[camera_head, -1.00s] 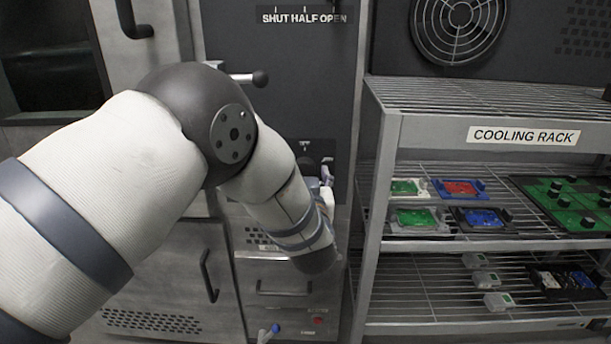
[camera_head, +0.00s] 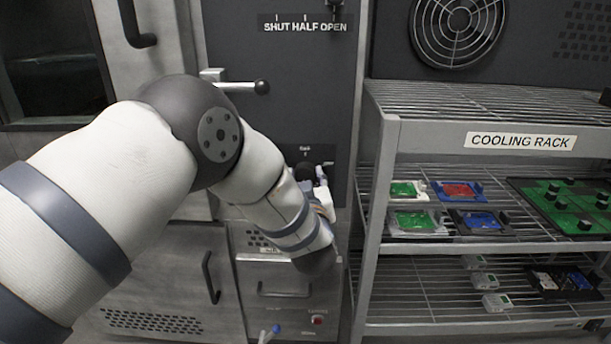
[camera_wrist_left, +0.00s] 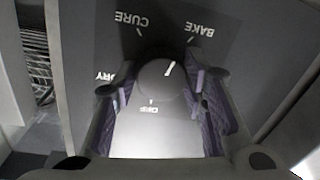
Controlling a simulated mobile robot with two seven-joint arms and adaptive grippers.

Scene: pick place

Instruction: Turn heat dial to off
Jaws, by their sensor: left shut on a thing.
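The heat dial (camera_wrist_left: 155,76) is a dark round knob with a white pointer mark. In the left wrist view, which shows the lettering upside down, the mark points up and right toward BAKE (camera_wrist_left: 200,30). The OFF label (camera_wrist_left: 151,109) lies below the knob in that view. CURE and DRY are at its upper left and left. My left gripper (camera_wrist_left: 163,84) is shut on the dial, with its purple-padded fingers on either side. In the head view my left gripper (camera_head: 323,183) is at the dark panel, and my wrist partly hides the dial. My right gripper is out of view.
The metal cooling rack (camera_head: 430,118) stands close to the right of my arm, holding several trays and boards. A horizontal lever with a black knob (camera_head: 261,87) sticks out above my forearm. Below are drawer handles, a red button (camera_head: 317,320) and a blue-tipped lever (camera_head: 275,329).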

